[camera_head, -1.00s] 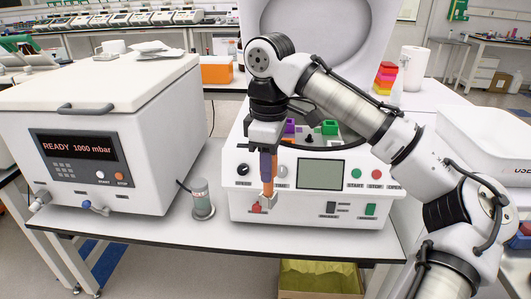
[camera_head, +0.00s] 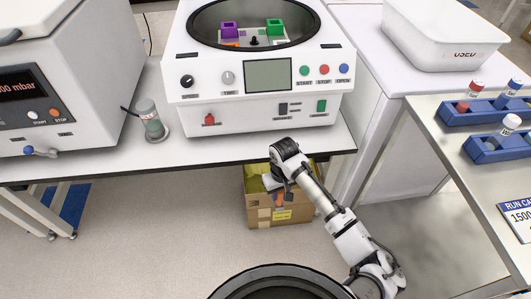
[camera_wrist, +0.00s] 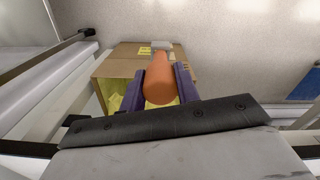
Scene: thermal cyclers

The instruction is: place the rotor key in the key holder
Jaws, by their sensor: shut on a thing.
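In the wrist view the rotor key's orange handle (camera_wrist: 160,80) sits between the purple fingers of my gripper (camera_wrist: 159,88). A small pale part of it shows beyond the handle. In the head view my gripper (camera_head: 277,190) hangs low in front of the bench edge, over or in front of the cardboard box, with a bit of the orange key (camera_head: 279,199) showing below it. The centrifuge (camera_head: 236,122) stands on the bench with its bowl open and purple and green pieces inside. I cannot make out the key holder for certain in either view.
The cardboard box (camera_head: 281,216) with a yellow liner stands on the floor. A small cylinder (camera_head: 151,120) stands left of the centrifuge. At the right, a metal table (camera_head: 450,160) bears blue racks (camera_head: 485,111) with capped tubes and a sign (camera_head: 516,212). Floor left of the box is clear.

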